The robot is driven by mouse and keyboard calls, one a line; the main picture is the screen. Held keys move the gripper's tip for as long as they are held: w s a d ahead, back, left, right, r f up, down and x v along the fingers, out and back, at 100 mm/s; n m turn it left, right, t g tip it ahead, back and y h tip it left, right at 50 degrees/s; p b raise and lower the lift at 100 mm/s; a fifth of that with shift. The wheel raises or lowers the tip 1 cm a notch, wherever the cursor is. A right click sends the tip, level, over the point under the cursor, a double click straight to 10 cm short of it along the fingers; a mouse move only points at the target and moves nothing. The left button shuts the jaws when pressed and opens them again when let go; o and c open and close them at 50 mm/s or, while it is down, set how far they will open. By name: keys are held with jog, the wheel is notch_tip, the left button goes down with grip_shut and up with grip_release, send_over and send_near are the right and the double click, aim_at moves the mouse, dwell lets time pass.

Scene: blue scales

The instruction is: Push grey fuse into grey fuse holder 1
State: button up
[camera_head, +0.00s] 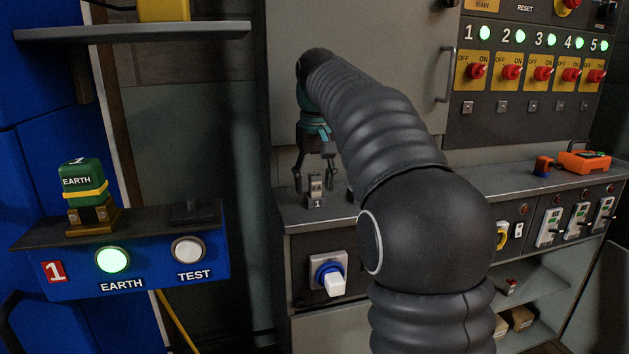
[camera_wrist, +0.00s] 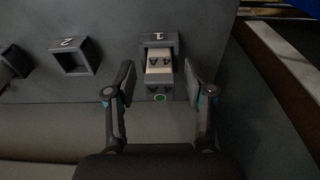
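The grey fuse (camera_head: 316,185) stands upright in grey fuse holder 1 (camera_head: 314,203) on the grey cabinet top. In the wrist view the fuse (camera_wrist: 159,69) has a pale label reading 4A and a green dot near its end. The holder (camera_wrist: 159,40) is a dark square socket marked 1. How deep the fuse sits cannot be told. My gripper (camera_head: 316,170) points down over the fuse. In the wrist view my gripper (camera_wrist: 158,78) is open, one finger on each side of the fuse, with visible gaps to both.
An empty socket marked 2 (camera_wrist: 75,57) lies left of holder 1 in the wrist view. A green earth device (camera_head: 82,187) stands on a blue panel shelf at left. An orange tool (camera_head: 584,161) lies farther right on the cabinet top. My arm hides the middle of it.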

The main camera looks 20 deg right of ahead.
aim_at(316, 175)
jog(key=shift+r, duration=0.1)
jog(key=r, duration=0.6)
jog(key=shift+s+r, duration=0.25)
jog(key=shift+s, duration=0.1)
jog(key=shift+s+r, duration=0.1)
jog(key=shift+r, duration=0.3)
